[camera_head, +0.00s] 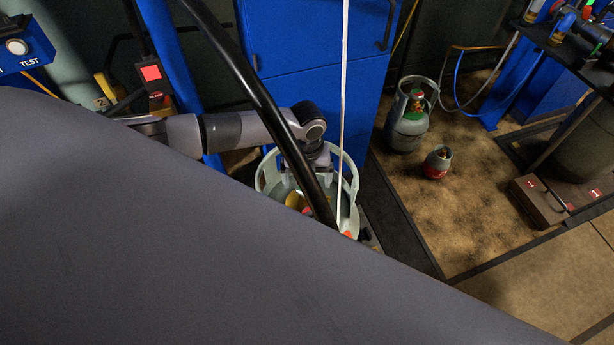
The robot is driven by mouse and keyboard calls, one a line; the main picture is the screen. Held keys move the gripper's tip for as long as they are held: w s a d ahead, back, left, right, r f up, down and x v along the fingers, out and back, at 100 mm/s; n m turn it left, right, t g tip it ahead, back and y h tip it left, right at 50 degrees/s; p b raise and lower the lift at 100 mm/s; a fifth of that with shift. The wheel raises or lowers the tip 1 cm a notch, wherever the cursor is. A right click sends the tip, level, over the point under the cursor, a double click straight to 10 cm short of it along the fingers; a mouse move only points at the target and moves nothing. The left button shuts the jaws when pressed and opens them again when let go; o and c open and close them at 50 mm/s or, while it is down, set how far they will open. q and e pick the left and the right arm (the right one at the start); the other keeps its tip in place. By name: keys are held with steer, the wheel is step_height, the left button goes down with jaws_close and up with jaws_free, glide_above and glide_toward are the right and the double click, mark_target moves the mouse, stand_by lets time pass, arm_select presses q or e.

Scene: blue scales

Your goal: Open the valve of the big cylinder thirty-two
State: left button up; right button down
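A big cylinder with a pale grey-green round collar (352,215) stands in front of the blue cabinet. Its body is hidden below by a large dark grey surface, and I cannot read a number on it. Inside the collar a yellow part (293,200) shows, with small red-orange spots nearby. My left gripper (308,183) comes in from the left and points down into the collar. A black bar crosses in front of it, so its fingertips and any contact with the valve are hidden. My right gripper is not in view.
A blue cabinet (310,105) stands behind the collar. A grey-green cylinder (408,120) and a small grey and red cylinder (437,162) stand on the brown floor at right. A scale base marked 1 (538,200) lies farther right. The dark grey surface (170,240) fills the lower left.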

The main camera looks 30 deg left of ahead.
mark_target(307, 182)
arm_select(q)
step_height(307, 182, up, 7)
steer(key=shift+r+p, duration=0.1)
steer(key=shift+p, duration=0.55)
